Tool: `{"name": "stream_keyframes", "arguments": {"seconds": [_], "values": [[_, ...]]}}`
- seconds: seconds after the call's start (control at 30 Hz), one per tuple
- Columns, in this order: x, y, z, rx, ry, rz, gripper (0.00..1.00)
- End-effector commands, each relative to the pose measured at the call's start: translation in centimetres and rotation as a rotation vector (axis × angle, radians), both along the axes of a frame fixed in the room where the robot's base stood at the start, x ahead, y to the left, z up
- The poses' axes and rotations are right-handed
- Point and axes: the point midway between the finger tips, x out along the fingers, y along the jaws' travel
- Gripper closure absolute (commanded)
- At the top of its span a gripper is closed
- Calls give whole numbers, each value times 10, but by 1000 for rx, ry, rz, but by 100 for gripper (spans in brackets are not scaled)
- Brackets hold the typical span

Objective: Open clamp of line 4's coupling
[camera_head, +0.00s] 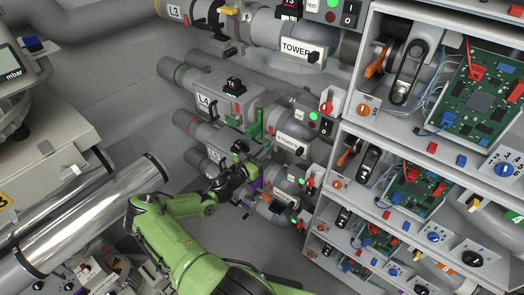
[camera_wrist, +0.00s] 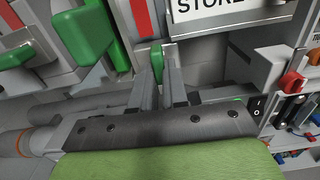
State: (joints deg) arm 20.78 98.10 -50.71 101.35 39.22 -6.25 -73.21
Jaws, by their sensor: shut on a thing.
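Line 4's pipe carries an L4 label (camera_head: 203,101) in the head view. Green clamp parts (camera_head: 256,122) stand at its coupling, to the right of the label. In the wrist view, my gripper (camera_wrist: 160,65) is shut on a narrow green handle (camera_wrist: 157,61), seen between its two fingers. A bigger green block (camera_wrist: 84,32) stands to the left of the fingers. In the head view, my arm reaches up from the bottom to just below the coupling; the fingertips are too small there to make out. The lower end of the handle is hidden by the fingers.
A STORE sign (camera_wrist: 225,8) is just above the fingers in the wrist view. A switch box with a red knob (camera_head: 326,107) and a rack of circuit boards (camera_head: 420,188) stand to the right. L3's pipe (camera_head: 175,11) runs above. Other pipes lie close below.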

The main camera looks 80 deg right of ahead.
Motion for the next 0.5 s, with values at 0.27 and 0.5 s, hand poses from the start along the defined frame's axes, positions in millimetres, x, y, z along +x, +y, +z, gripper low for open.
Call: {"name": "stream_keyframes", "arguments": {"seconds": [0.27, 0.5], "values": [[0, 1, -3, 23, 37, 1, 100], [0, 1, -3, 25, 40, 0, 100]]}}
